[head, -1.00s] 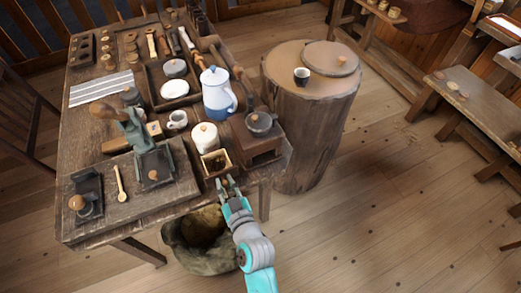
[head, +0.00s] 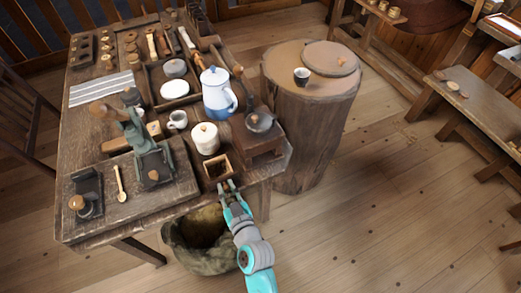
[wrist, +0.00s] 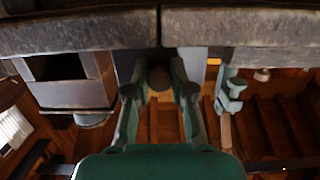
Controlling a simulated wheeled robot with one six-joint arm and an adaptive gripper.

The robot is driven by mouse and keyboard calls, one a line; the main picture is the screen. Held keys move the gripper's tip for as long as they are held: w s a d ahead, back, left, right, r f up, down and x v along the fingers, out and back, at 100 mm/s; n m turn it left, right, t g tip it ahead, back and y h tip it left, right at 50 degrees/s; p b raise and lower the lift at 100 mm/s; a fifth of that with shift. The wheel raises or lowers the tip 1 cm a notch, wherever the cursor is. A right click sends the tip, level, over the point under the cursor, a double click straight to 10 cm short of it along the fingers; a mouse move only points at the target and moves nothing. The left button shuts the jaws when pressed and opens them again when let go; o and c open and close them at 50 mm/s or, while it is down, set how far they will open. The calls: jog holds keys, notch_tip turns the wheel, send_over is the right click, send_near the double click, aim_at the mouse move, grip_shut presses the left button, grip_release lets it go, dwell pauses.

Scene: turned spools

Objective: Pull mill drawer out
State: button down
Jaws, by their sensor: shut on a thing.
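The mill (head: 262,146) is a dark wooden box with a grey bowl-shaped top, near the right front corner of the table. Its drawer (head: 217,168), a small open box with a tan rim and dark brown inside, shows to the front left of the mill body. My gripper (head: 227,186) is at the drawer's front edge. In the wrist view my gripper (wrist: 159,88) is shut on the round drawer knob (wrist: 160,79). A wooden body with a dark opening (wrist: 70,76) shows at the left there. Whether the drawer's back end is still inside the mill is hard to tell.
A rough basket-like tub (head: 200,245) is on the floor below the table edge. Open floor lies to the right of my arm.

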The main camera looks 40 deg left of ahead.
jog(key=c, duration=0.9)
grip_release()
jog(key=v, duration=1.2)
jog(key=d+f+m+t+h, duration=0.2)
jog(key=d+m+t+h, duration=0.5)
jog(key=d, duration=1.9)
jog(key=s+d+r+m+h, duration=0.2)
jog(key=s+d+r, duration=0.1)
jog(key=s+d, duration=0.1)
jog(key=s+d+r+m+t+h, duration=0.1)
jog(key=s+d+r+m+h, duration=0.1)
jog(key=d, duration=0.4)
jog(key=s+d+r+m+h, duration=0.2)
jog(key=s+d+r+h, duration=0.2)
jog(key=s, duration=0.3)
jog(key=shift+d+r+m+t, duration=0.35)
jog(key=shift+d+r, duration=0.2)
jog(key=shift+r, duration=0.2)
